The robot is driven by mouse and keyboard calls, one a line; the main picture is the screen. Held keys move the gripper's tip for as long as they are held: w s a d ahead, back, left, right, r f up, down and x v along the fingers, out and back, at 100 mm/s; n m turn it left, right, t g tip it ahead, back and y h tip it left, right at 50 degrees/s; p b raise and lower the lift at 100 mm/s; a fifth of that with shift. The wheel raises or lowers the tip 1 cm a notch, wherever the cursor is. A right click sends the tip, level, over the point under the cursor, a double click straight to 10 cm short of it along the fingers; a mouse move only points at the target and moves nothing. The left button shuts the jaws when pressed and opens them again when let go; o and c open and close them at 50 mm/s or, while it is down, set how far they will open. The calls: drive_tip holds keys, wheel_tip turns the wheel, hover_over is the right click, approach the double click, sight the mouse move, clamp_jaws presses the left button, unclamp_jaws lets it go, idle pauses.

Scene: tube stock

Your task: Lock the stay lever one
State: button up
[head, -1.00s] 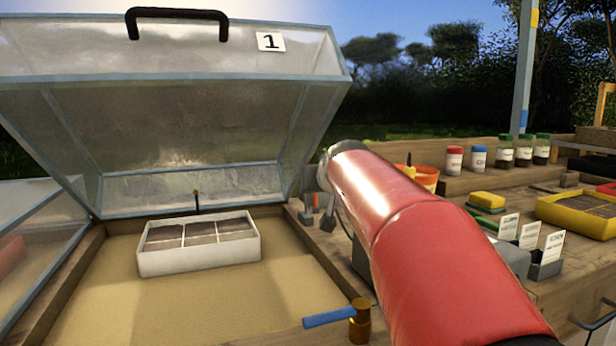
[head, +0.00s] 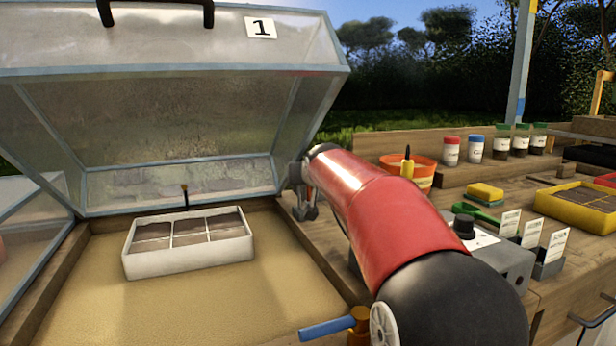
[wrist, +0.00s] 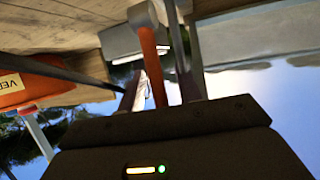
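The glazed lid marked 1 (head: 190,110) stands raised over cold frame one. An orange lever (wrist: 152,55) with a grey end shows between the fingers of my gripper (wrist: 165,60) in the wrist view. I take it for the stay lever. In the head view my gripper (head: 303,207) points down at the right edge of the frame, near the lid's lower right corner. It largely hides the lever there. I cannot tell whether the fingers are pressed on the lever or only around it.
A white tray with compartments (head: 190,261) stands on the sand inside the frame. A blue handle on a brass fitting (head: 327,328) is at the front right. The bench holds a grey box with a black knob (head: 505,262), an orange pot (head: 421,172) and a yellow tray (head: 550,206).

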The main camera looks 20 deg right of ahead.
drive_tip(key=shift+c, duration=0.4)
clamp_jaws()
drive_tip(key=shift+f, duration=0.1)
drive_tip(key=shift+s+f+b, duration=0.1)
drive_tip(key=shift+f+b, duration=0.05)
drive_tip(key=shift+b, duration=0.65)
drive_tip(key=b, duration=0.1)
drive_tip(key=t+b, duration=0.1)
drive_tip(key=b, duration=0.1)
drive_tip(key=shift+s+f, duration=0.2)
drive_tip(key=shift+s, duration=0.05)
drive_tip(key=t+b, duration=0.1)
drive_tip(key=b, duration=0.2)
drive_tip(key=shift+s+r, duration=0.1)
drive_tip(key=shift+s, duration=0.1)
drive_tip(key=shift+s+r+t+h+b, duration=0.25)
drive_tip(key=shift+r+t+h+b, duration=0.1)
drive_tip(key=shift+b, duration=0.5)
drive_tip(key=shift+r, duration=0.1)
